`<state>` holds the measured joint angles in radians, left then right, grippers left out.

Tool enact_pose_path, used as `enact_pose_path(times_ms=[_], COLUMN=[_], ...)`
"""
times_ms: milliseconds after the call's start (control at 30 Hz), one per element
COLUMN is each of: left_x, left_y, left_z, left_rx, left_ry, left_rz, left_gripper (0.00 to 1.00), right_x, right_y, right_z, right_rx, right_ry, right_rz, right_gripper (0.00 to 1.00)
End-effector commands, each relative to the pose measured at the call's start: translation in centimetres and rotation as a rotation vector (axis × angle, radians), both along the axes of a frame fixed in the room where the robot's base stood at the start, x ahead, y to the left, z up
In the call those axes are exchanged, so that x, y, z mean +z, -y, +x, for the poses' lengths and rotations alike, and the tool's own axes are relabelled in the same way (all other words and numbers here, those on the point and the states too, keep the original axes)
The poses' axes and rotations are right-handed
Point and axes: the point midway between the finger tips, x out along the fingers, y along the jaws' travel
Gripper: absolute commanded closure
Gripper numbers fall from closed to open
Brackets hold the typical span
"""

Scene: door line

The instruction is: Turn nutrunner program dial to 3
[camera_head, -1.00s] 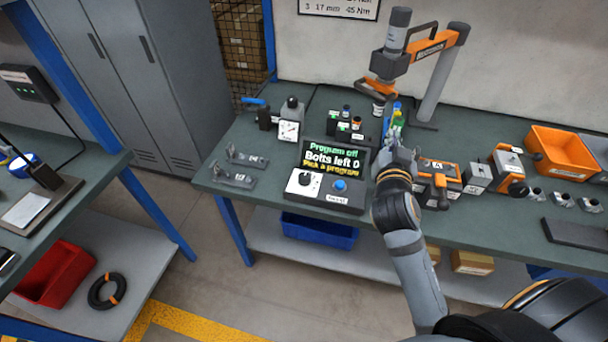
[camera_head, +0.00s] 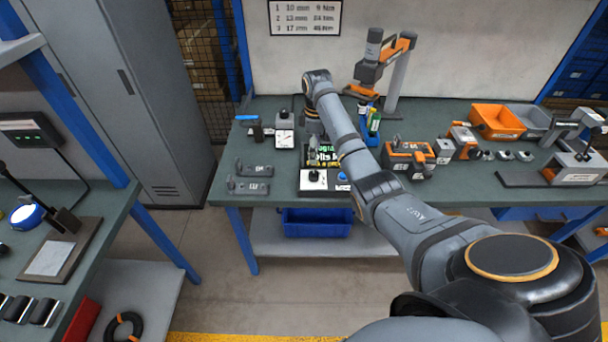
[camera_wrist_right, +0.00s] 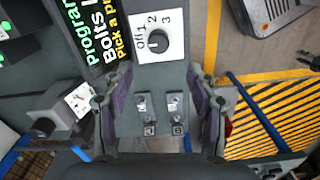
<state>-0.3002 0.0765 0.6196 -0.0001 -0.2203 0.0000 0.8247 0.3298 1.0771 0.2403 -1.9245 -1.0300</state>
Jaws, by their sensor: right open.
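The nutrunner control box (camera_head: 326,187) stands at the table's front edge. Its black program dial (camera_head: 314,176) sits on a white plate. In the wrist view the dial (camera_wrist_right: 158,43) shows close up, with off, 1, 2 and 3 around it; its exact setting is hard to read. The box's screen (camera_wrist_right: 96,25) is partly cut off there, with "Program" and "Bolts" legible. My right gripper (camera_head: 313,130) hangs behind the dial and hides part of the screen. In the wrist view its fingers (camera_wrist_right: 160,82) are spread and empty, apart from the dial. My left gripper is out of view.
A blue bin (camera_head: 317,222) is below.

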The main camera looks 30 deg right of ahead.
Motion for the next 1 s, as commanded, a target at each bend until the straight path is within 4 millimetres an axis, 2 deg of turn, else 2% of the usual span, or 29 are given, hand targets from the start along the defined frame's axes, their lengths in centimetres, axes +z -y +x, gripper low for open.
enact_pose_path(times_ms=[167, 400, 600, 967, 1000], left_x=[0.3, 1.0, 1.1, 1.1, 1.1], left_y=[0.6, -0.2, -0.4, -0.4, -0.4], left_z=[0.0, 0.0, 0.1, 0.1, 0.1], left_rx=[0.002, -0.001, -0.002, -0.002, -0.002], left_ry=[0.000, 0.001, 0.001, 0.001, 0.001], left_rz=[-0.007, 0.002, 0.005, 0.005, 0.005], left_gripper=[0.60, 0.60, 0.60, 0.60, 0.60], right_x=[-1.8, -6.9, -9.9, -10.6, -10.6], right_y=[0.0, 0.0, 0.0, 0.0, 0.0], right_z=[-0.1, -0.1, 0.0, 0.0, 0.0], right_rx=[-0.002, -0.003, -0.003, -0.003, -0.003], right_ry=[-0.003, -0.001, 0.001, 0.004, 0.004], right_rz=[-0.002, -0.003, -0.003, -0.005, -0.005], right_gripper=[0.42, 0.42, 0.42, 0.42, 0.47])
